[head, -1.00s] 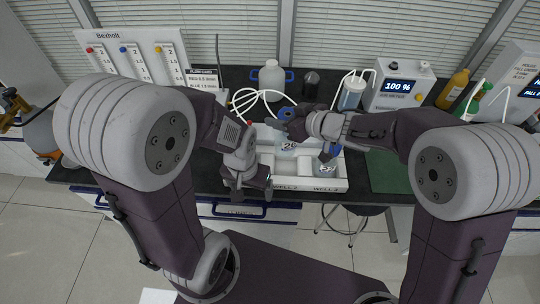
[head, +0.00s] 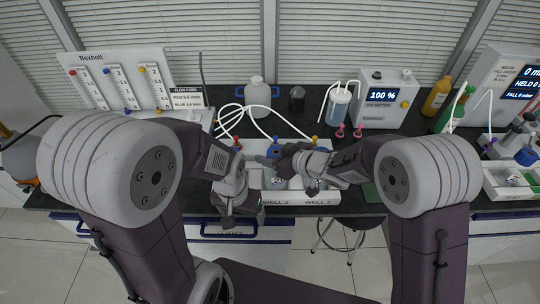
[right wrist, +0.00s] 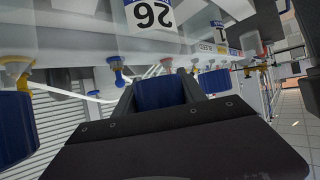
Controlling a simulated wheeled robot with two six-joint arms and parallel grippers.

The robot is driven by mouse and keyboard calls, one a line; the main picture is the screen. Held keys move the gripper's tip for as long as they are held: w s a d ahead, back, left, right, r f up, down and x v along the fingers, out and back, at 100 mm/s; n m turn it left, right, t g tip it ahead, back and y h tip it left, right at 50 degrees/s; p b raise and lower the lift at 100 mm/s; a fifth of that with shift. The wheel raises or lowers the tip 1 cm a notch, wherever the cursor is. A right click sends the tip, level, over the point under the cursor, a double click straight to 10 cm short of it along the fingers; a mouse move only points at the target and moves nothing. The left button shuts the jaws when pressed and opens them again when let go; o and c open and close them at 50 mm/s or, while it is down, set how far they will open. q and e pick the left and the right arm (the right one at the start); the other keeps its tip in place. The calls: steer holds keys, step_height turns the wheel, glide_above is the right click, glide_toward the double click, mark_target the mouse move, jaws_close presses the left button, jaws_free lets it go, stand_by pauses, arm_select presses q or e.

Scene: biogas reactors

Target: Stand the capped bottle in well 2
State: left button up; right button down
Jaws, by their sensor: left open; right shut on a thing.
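My right gripper (head: 271,161) is over the white well tray (head: 297,200) and shut on a blue cap (right wrist: 160,92), seen between its dark fingers in the right wrist view. A label reading 26 (right wrist: 152,14) shows upside down there. In the head view, a small label (head: 277,182) shows under the right gripper, just behind the WELL 2 marking. The capped bottle's body is mostly hidden by my gripper, so I cannot tell whether its base touches the well floor. My left gripper (head: 237,212) is open and empty at the tray's front left.
A second blue cap (head: 323,150) shows behind well 3. White hoses (head: 235,118) and coloured connectors line the tray's back. A white jug (head: 257,92), a gas meter reading 100 % (head: 387,97) and a flowmeter panel (head: 125,85) stand behind.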

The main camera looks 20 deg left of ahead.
steer(key=c, duration=0.7)
jaws_free()
steer(key=shift+f, duration=0.1)
steer(key=shift+o, duration=0.2)
steer(key=shift+r, duration=0.35)
steer(key=p+v, duration=0.1)
steer(key=v, duration=1.1)
steer(key=shift+f+p, duration=0.2)
steer(key=shift+p, duration=0.2)
steer(key=shift+d, duration=0.1)
